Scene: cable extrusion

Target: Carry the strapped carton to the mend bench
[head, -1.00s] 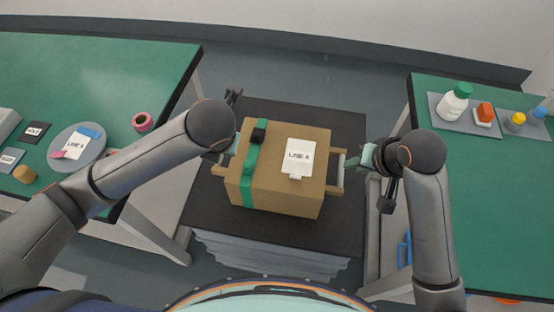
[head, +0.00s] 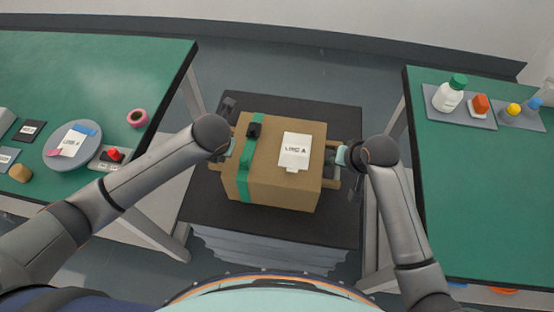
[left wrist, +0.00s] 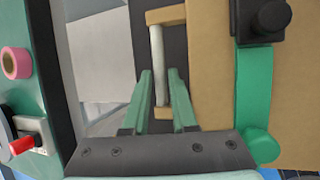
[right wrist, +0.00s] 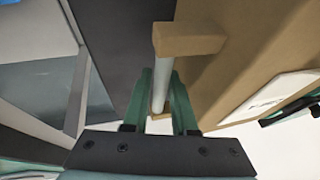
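The brown carton (head: 270,185) sits on a dark-topped stand between two green benches. It has a green strap (head: 243,172) with a black buckle (head: 254,130), a white label (head: 294,150) and a bar handle on each side. My left gripper (left wrist: 162,78) is open, with the left handle's bar (left wrist: 157,55) showing between its fingers. My right gripper (right wrist: 160,78) is open, with the right handle's bar (right wrist: 162,50) showing between its fingers. A gap shows beside each bar. In the head view, the left fingertips are partly hidden. No sign names either bench as the mend bench.
The dark stand top (head: 300,110) surrounds the carton.

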